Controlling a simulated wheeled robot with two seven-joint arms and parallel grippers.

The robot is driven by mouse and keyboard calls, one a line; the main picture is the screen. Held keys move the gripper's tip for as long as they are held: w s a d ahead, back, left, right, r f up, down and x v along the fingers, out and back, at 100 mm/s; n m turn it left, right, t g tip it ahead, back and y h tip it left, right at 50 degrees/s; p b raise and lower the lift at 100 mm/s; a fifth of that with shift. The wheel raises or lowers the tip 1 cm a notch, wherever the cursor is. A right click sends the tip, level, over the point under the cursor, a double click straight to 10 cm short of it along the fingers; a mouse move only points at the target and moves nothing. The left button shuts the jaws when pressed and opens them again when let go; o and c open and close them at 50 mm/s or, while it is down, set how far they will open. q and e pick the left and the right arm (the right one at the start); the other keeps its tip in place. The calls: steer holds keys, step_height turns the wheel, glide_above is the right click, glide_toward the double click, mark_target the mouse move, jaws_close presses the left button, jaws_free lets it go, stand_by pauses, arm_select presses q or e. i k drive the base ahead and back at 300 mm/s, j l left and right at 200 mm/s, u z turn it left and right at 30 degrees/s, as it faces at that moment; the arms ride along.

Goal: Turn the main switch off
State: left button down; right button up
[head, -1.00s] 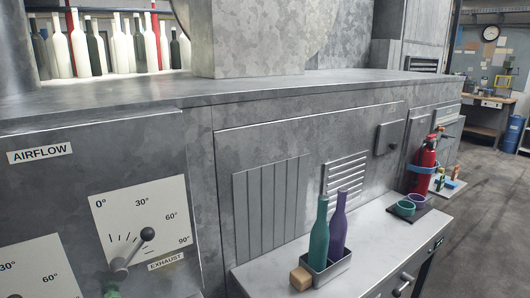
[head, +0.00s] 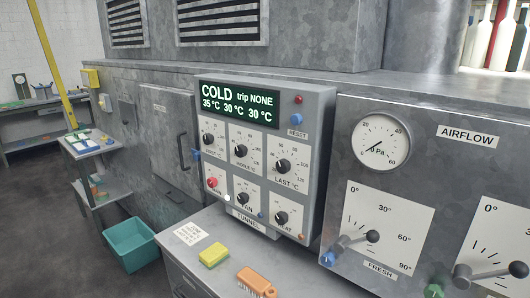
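The main switch (head: 212,183) is a red knob at the lower left of the grey tunnel control panel (head: 318,118). Its label, partly legible, appears to read MAIN; which way the knob points is too small to tell. The panel's display (head: 240,107) is lit and reads COLD, trip NONE, 35 °C, 30 °C, 30 °C. Black knobs marked FAN (head: 243,199) and HEAT (head: 282,218) sit to its right, with three temperature dials above. Neither of my grippers is in view.
A counter below the panel holds a yellow sponge (head: 213,256) and an orange brush (head: 256,281). A teal bin (head: 132,245) stands on the floor at left, near a small shelf cart (head: 88,150). An airflow panel with levers (head: 372,237) is at right.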

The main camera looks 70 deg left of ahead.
mark_target(212, 182)
steer(key=u, duration=2.4)
